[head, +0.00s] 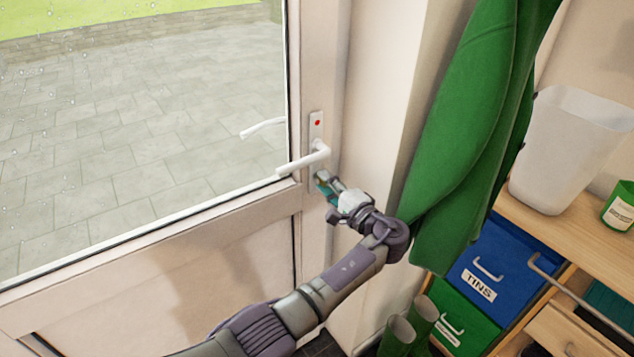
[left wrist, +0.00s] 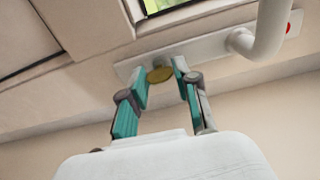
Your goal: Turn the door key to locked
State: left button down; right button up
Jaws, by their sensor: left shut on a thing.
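The door key (left wrist: 160,74) shows as a brass-coloured rounded bow in the left wrist view, at the lock plate below the handle. My left gripper (left wrist: 163,80) has its two teal fingers on either side of the key and is shut on it. In the head view my left gripper (head: 322,182) is just below the white door handle (head: 305,161), and it hides the key. The white lock plate (head: 317,130) carries a red mark (head: 317,122) above the handle. My right gripper is not in view.
The glazed door (head: 150,230) appears closed against its frame. A green coat (head: 465,130) hangs right of my arm. Green boots (head: 405,330) stand below it. A bench with a white bin (head: 565,150), a blue tins box (head: 490,270) and a green box (head: 455,320) is at the right.

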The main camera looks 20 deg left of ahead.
pick_arm(q)
jog(key=shift+s+a, duration=0.1)
jog(key=shift+a, duration=0.05)
jog(key=c, duration=1.1)
grip_release()
jog(key=shift+c, duration=0.2)
jog(key=o, duration=0.3)
jog(key=shift+s+a+r, duration=0.1)
jog(key=shift+s+r, duration=0.1)
jog(key=shift+s, duration=0.05)
jog(key=shift+w, duration=0.1)
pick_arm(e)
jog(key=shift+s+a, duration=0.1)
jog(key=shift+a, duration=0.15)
pick_arm(q)
jog(key=shift+d+f, duration=0.1)
jog(key=shift+d, duration=0.1)
jog(key=shift+s+d, duration=0.25)
jog(key=v, duration=0.6)
jog(key=shift+s, duration=0.35)
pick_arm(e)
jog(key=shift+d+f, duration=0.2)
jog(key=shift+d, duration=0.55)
pick_arm(q)
jog(key=shift+d, duration=0.15)
